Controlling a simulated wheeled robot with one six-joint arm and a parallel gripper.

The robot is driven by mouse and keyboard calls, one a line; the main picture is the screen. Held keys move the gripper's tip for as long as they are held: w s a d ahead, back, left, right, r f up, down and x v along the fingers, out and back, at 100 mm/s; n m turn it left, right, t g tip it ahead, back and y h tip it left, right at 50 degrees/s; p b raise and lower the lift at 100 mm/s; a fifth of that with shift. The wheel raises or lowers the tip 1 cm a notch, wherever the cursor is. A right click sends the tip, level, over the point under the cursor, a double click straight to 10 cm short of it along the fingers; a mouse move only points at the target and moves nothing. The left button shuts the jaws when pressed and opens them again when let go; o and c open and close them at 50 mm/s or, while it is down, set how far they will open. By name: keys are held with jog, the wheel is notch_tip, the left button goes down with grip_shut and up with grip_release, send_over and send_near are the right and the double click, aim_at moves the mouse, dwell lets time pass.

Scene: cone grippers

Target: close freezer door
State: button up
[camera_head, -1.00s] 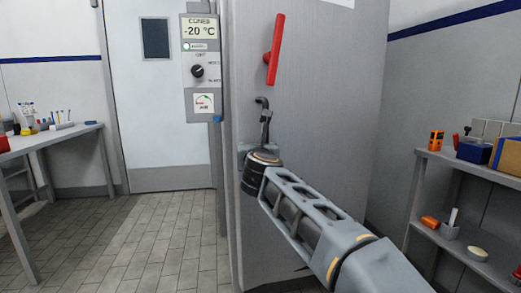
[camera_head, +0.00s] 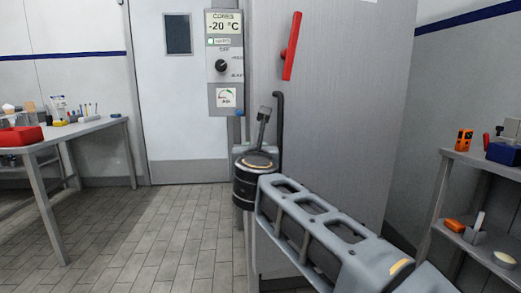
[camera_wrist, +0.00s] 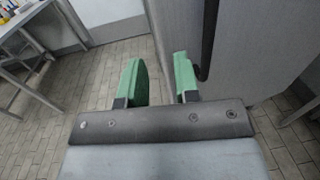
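The freezer door (camera_head: 345,130) is the large grey panel standing open in the head view. It carries a red lever (camera_head: 291,46) high up and a long black handle (camera_head: 279,125) near its left edge. In the head view, my wrist is in front of the door's left edge and hides the fingers.
A control panel (camera_head: 224,62) reading -20 °C is behind the door's left edge. A table (camera_head: 95,128) with a red box (camera_head: 20,136) stands at the left. A grey shelf (camera_head: 468,158) with small items is at the right. The tiled floor (camera_head: 150,240) at left is clear.

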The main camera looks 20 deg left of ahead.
jog(key=s+a, duration=0.1)
jog(key=s, duration=0.5)
jog(key=shift+s+a, duration=0.35)
jog(key=shift+a, duration=0.05)
dwell(0.5)
